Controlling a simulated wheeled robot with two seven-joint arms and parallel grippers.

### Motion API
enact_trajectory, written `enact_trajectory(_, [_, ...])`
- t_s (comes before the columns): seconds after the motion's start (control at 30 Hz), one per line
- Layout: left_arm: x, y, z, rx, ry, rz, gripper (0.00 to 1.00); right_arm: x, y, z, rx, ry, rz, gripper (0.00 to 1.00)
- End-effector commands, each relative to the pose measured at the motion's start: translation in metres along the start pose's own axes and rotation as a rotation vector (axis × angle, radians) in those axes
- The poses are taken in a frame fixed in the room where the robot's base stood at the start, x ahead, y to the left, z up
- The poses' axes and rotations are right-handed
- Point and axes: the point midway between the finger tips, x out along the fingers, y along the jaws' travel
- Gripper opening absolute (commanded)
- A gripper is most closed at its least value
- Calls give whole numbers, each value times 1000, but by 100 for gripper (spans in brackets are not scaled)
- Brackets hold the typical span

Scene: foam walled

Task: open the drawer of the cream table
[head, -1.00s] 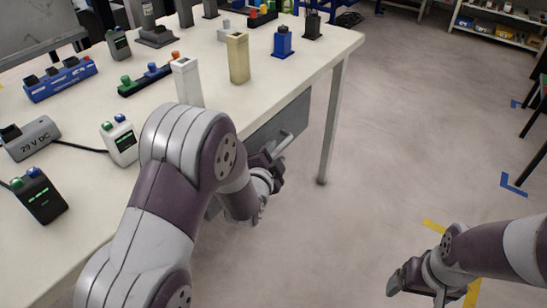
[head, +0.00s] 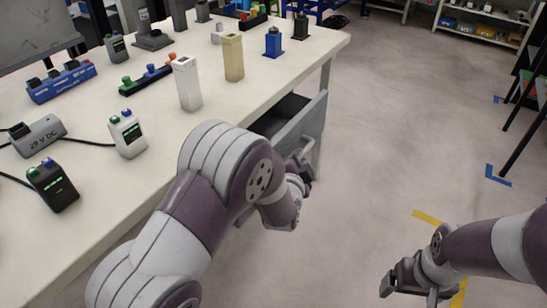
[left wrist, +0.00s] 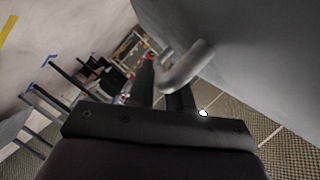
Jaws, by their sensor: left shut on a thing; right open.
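The cream table (head: 120,185) fills the left of the head view. Its grey drawer (head: 312,118) stands partly pulled out at the right side, and a dark inside shows behind its front. My left gripper (head: 303,165) is at the drawer front, shut on the drawer's handle. In the left wrist view the metal handle (left wrist: 187,66) passes between the dark fingers, next to the grey drawer front (left wrist: 255,60). My forearm hides part of the drawer. My right gripper (head: 405,282) is open and empty over the floor at the lower right.
The floor (head: 385,140) right of the drawer is clear. A shelf (head: 485,25) stands at the far right.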

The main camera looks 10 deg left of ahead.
Motion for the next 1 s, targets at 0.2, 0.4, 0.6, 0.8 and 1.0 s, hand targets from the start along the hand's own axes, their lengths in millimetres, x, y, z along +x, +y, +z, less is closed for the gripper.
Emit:
enact_trajectory(0.2, [-21, 32, -50, 2, 1, 5, 0, -23, 0, -3, 0, 1, 0, 89])
enact_trajectory(0.4, [-35, 57, -82, 2, -1, 3, 0, -36, 0, -5, 0, 1, 0, 89])
enact_trajectory(0.6, [-42, 72, -99, 2, -2, 2, 0, -43, 0, -5, 0, 1, 0, 89])
enact_trajectory(0.8, [-44, 77, -104, 1, -3, 1, 0, -44, 0, -6, 0, 1, 0, 89])
enact_trajectory(1.0, [-44, 77, -104, 1, -3, 1, 0, -44, 0, -6, 0, 1, 0, 89])
